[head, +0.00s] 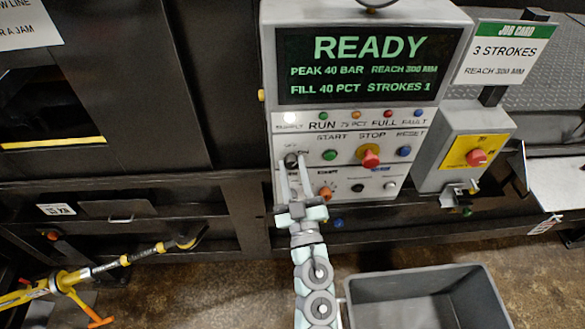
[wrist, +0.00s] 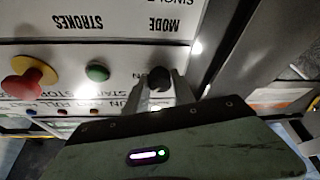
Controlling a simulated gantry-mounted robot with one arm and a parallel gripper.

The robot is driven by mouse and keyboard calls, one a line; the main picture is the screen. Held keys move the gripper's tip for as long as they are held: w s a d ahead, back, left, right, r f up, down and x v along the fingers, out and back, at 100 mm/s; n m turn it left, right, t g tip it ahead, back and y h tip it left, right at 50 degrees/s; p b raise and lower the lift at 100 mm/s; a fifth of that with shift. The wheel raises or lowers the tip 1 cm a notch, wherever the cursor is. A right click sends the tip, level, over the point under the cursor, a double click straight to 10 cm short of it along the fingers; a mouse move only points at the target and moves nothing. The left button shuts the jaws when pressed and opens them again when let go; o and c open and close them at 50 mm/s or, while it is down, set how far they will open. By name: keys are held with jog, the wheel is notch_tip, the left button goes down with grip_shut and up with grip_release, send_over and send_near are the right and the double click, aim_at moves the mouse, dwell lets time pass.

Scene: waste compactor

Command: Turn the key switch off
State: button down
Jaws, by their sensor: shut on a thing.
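The key switch (head: 291,161) is a small dark knob under the SUPPLY label, at the left of the grey control panel (head: 440,18). An "ON" mark shows at its upper right; its exact angle is too small to tell. It also shows in the wrist view as a black knob (wrist: 158,76). My gripper (head: 293,168) reaches up to the panel from below, with one slim finger on each side of the key switch. In the wrist view my gripper (wrist: 160,90) is shut on the knob, and the fingers partly hide it.
A green start button (head: 329,155) and a red stop button (head: 370,157) on yellow sit to the right. The display (head: 368,63) reads READY. A grey bin (head: 425,275) stands on the floor below.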

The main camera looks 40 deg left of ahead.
jog(key=n+g, duration=0.1)
jog(key=n, duration=0.2)
jog(key=n+g, duration=0.2)
jog(key=n, duration=0.1)
jog(key=shift+w+n+y, duration=0.1)
jog(key=shift+n+y, duration=0.2)
jog(key=shift+y, duration=0.1)
jog(key=shift+d+r+n+g, duration=0.1)
jog(key=shift+n+g, duration=0.45)
jog(key=shift+n, duration=0.6)
jog(key=shift+r+n+g, duration=0.1)
jog(key=shift+n+g, duration=0.45)
jog(key=shift+n, duration=0.6)
jog(key=c, duration=1.1)
grip_release()
jog(key=shift+o, duration=0.2)
